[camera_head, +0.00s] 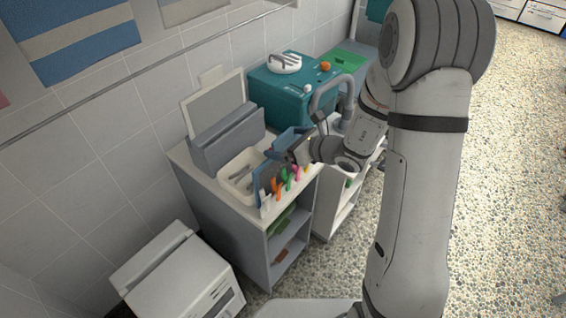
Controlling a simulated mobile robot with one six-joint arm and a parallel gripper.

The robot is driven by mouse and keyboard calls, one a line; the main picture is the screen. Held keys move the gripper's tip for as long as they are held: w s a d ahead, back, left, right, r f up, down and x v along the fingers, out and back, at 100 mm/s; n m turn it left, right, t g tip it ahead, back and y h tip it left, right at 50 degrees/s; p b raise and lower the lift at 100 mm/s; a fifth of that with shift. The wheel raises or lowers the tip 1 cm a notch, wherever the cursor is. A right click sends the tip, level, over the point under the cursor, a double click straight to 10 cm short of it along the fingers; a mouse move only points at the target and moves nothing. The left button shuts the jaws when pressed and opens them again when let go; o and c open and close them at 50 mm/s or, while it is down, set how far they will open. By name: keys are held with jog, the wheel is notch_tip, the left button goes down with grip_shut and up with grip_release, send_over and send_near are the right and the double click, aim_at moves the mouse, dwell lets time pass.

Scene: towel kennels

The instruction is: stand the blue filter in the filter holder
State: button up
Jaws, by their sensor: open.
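My gripper (303,152) is small in view above the front right of the counter. Its jaws are open. A flat blue piece (288,139) shows just behind and left of it; I cannot tell whether they touch. A second blue panel (262,181) stands at the front right side of a cream tray (229,185), beside several coloured upright pieces in orange, green and pink. Which blue piece is the blue filter is not clear at this size. The filter holder cannot be picked out with certainty; my arm and gripper hide part of this area.
A grey box (227,142) with a raised lid stands behind the tray. A teal machine (283,98) stands at the back, with a grey curved pipe (325,92) near my wrist. A white cabinet (182,275) is at lower left. The pebbled floor at right is clear.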

jog(key=shift+x, duration=0.75)
jog(key=shift+c, duration=0.3)
jog(key=shift+r, duration=0.1)
jog(key=c, duration=1.3)
